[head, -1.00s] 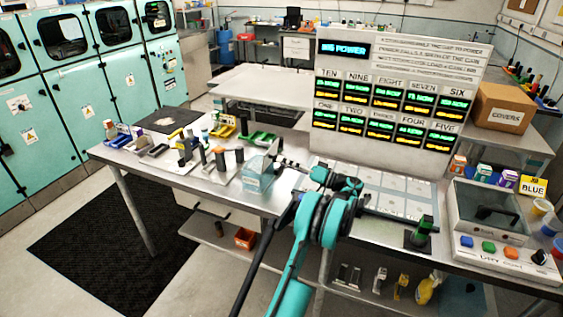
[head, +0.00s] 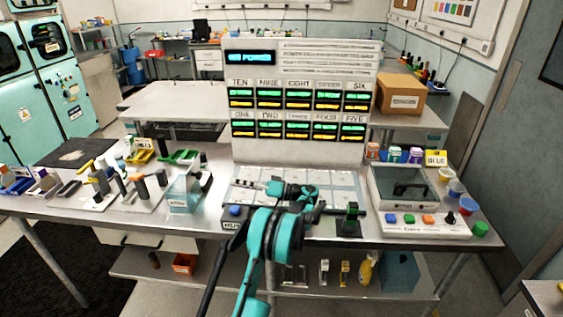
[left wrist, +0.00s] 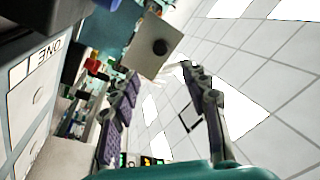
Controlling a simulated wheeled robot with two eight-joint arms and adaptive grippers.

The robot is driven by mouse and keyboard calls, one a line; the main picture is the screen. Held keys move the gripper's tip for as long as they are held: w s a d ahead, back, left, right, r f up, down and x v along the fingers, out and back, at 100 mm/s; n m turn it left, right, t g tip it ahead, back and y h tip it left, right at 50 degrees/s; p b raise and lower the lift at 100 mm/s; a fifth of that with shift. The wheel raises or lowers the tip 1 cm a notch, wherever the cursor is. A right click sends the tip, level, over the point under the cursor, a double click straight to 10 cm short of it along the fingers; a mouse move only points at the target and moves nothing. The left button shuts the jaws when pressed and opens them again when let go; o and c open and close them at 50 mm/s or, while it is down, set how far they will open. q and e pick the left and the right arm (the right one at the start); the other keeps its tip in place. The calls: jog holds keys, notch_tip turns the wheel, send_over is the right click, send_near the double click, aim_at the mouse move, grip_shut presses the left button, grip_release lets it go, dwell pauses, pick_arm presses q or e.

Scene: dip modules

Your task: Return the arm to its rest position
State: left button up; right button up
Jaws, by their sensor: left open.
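My left arm comes up from the bottom of the head view over the front of the steel bench (head: 330,236). The ceiling tiles (left wrist: 265,60) fill the right of that view. My right gripper is not in view.
On the left of the bench stand a clear box (head: 184,193) and pegged blocks (head: 145,188). A cardboard box (head: 400,95) sits behind.

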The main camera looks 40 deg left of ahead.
pick_arm(q)
jog(key=s+d+r+m+t+h, duration=0.2)
jog(key=d+m+t+h, duration=0.1)
jog(key=d+m+t, duration=0.3)
jog(key=s+d+r+m+t+h, duration=0.25)
jog(key=d+m+t, duration=0.2)
jog(key=d, duration=0.45)
jog(key=s+d+f+m+t+h, duration=0.1)
jog(key=s+d+f+t+h, duration=0.1)
jog(key=s+d, duration=0.3)
jog(key=s+d+f+m+t+h, duration=0.2)
jog(key=s+d+f+h, duration=0.1)
jog(key=d, duration=1)
jog(key=s+d+f+m+t+h, duration=0.1)
jog(key=s+d+f+t+h, duration=0.1)
jog(key=s+d+h, duration=0.4)
jog(key=d+t, duration=0.1)
jog(key=d, duration=0.3)
jog(key=shift+s+f+m, duration=0.15)
jog(key=shift+s+m, duration=0.15)
jog(key=shift+m, duration=0.05)
jog(key=shift+h, duration=0.25)
